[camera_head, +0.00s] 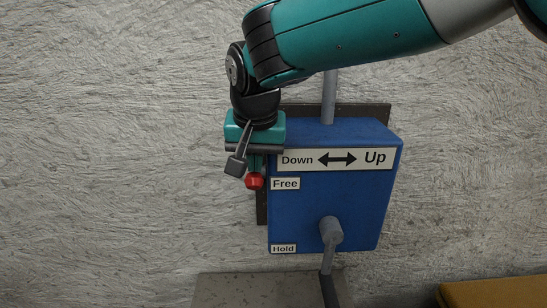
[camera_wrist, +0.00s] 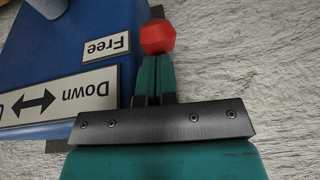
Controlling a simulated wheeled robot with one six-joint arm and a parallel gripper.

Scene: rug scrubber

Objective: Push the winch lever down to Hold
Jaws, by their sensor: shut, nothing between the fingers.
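The winch is a blue box (camera_head: 340,200) on a plaster wall. A "Free" label (camera_head: 285,184) is on its upper left and a "Hold" label (camera_head: 283,249) on its lower left. The lever's red knob (camera_head: 254,181) stands out at the box's left side, level with Free. My gripper (camera_head: 256,170) is directly above the knob, fingers pointing down, shut and empty. In the wrist view the shut fingertips (camera_wrist: 154,60) are right at the red knob (camera_wrist: 157,36), seemingly touching it. Most of the lever's arm is hidden.
A crank handle (camera_head: 331,232) sticks out of the box's lower front and hangs down. A grey post (camera_head: 329,97) rises from the box top. A grey block (camera_head: 240,290) lies below, and a yellow-brown surface (camera_head: 495,292) is at lower right. The wall left of the box is clear.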

